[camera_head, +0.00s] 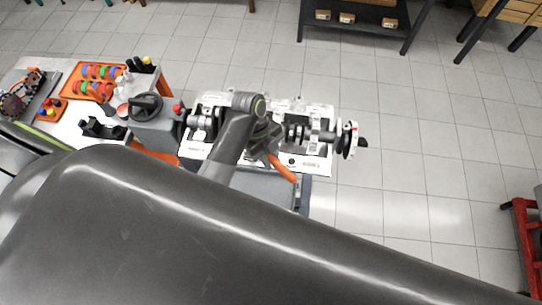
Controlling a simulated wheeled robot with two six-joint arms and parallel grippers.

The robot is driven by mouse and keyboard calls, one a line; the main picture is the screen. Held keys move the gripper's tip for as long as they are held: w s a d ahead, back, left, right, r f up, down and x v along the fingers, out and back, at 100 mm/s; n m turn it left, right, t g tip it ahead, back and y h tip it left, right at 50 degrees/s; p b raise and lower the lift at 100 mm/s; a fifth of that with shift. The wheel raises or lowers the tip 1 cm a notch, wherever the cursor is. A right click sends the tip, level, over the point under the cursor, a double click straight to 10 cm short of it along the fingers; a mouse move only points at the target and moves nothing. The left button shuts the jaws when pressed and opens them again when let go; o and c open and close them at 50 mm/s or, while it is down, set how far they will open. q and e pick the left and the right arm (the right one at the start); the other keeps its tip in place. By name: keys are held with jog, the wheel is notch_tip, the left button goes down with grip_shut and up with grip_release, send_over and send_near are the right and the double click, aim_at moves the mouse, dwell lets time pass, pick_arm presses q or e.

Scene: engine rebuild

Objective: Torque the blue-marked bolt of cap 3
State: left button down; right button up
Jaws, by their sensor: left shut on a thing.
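The engine block (319,168) is pale, with a dark crankshaft (329,136) lying along it and a round white disc (350,140) at its right end. My left gripper (264,150) is over the middle of the block, mostly hidden behind its own arm link. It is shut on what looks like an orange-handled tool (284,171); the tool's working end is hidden. Cap 3 and its blue-marked bolt cannot be made out; the arm covers the middle of the block. My right gripper is not in view.
A work table (62,128) at left holds an orange tray (92,82) of coloured rings and other parts. A grey unit (157,128) stands at the block's left end. A dark shelf (366,17) is at the back, a red frame (524,235) at right. Floor right of the block is clear.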

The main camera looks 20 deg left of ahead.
pick_arm(q)
jog(key=shift+s+a+m+g, duration=0.15)
jog(key=shift+s+a+m, duration=0.1)
jog(key=shift+s+m, duration=0.15)
jog(key=shift+s+a+m+g, duration=0.2)
jog(key=shift+s+m, duration=0.1)
jog(key=shift+s, duration=0.2)
dwell(2.0)
jog(key=shift+w+d+n+t, duration=0.25)
jog(key=shift+w+d+n, duration=0.1)
jog(key=shift+w+n, duration=0.3)
jog(key=shift+w+d+n+t, duration=0.25)
jog(key=shift+w+n, duration=0.2)
jog(key=shift+w, duration=0.4)
dwell(1.5)
